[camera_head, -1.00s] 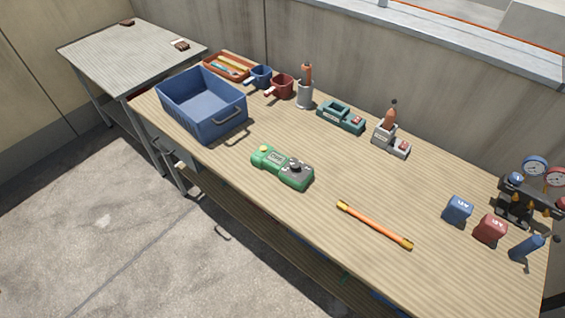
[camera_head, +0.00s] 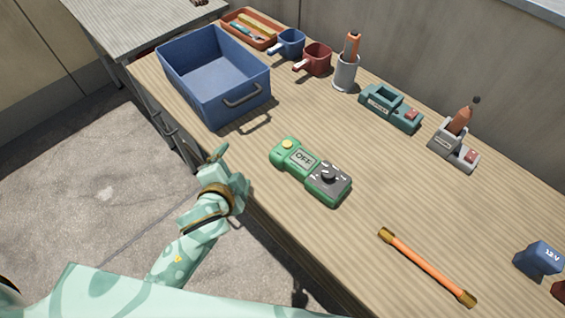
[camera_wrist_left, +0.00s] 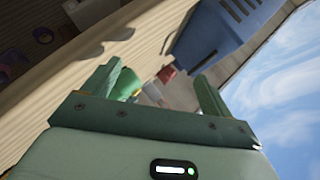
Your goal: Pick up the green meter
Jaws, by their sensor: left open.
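The green meter (camera_head: 311,172) lies flat on the wooden workbench in the head view. It has a yellow button at one end, a small screen and a dark dial on a grey face. My left gripper (camera_head: 219,154) is to the left of the meter, beyond the bench's front edge and apart from it. In the left wrist view my left gripper (camera_wrist_left: 157,90) is open, with nothing seen held in it. A green patch beside its left finger may be the meter, but I cannot tell. My right gripper is not in view.
A blue bin (camera_head: 190,87) stands on the workbench (camera_head: 365,222) behind the meter. An orange rod (camera_head: 425,266) lies to the right. A blue cup (camera_head: 291,43), red cup (camera_head: 316,59), teal holder (camera_head: 391,107) and grey holder (camera_head: 455,146) line the back. The bench around the meter is clear.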

